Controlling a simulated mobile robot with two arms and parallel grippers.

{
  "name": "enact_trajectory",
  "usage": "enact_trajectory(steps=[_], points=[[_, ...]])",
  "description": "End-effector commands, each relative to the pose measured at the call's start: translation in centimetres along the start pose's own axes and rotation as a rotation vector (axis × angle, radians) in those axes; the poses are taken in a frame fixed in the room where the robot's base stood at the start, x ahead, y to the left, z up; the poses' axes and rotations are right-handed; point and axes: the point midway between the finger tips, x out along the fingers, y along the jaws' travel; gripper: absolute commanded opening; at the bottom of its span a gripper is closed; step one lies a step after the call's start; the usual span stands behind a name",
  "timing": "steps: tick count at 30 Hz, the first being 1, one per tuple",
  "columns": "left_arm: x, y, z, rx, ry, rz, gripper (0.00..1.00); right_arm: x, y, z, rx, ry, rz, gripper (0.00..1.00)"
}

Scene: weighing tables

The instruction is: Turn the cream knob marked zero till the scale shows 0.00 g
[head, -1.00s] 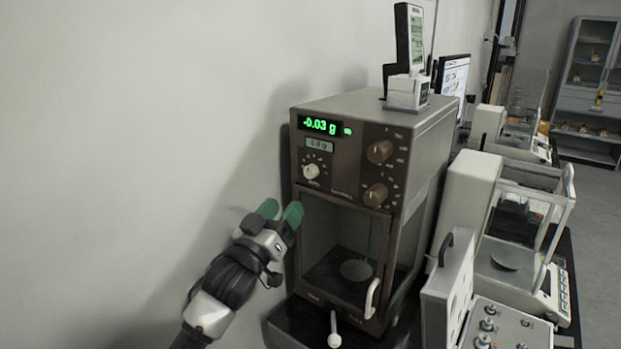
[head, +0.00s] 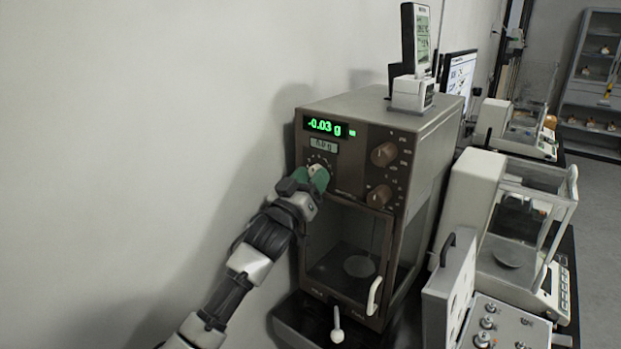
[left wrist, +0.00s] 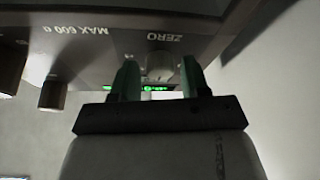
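The brown scale (head: 385,120) shows -0.03 g in green on its display (head: 325,126). The cream knob (head: 318,167) sits below the display and is partly covered by my left gripper (head: 309,177). In the left wrist view, turned upside down, the knob (left wrist: 160,66) is under the word ZERO, between the two green fingertips of my left gripper (left wrist: 160,78). The fingers stand apart on either side of the knob, with a gap visible at least on the left side. My right gripper is out of view.
Two brown knobs (head: 384,154) are to the right on the same panel. The glass chamber with its white handle (head: 374,296) is below. A wall is close on the left. Another balance (head: 470,195) and a grey box (head: 450,285) stand to the right.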

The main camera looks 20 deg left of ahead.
Motion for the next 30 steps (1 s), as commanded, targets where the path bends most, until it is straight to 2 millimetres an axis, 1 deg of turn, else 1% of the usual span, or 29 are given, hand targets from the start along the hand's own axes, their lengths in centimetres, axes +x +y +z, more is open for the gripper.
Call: enact_trajectory(steps=[1,7,13,17,30], points=[[-0.01,-0.01,0.00,0.000,0.000,0.000,0.38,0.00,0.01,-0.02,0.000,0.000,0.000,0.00],[-0.02,-0.01,0.00,0.000,0.000,0.000,0.08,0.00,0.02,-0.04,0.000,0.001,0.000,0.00],[-0.02,-0.05,-0.01,0.015,0.000,0.005,0.07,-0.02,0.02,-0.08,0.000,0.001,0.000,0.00],[-0.03,-0.16,-0.01,0.056,-0.001,0.021,0.07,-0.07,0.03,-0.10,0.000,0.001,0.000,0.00],[0.03,-0.37,-0.14,0.322,-0.002,0.131,0.07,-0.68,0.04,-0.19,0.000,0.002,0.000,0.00]])
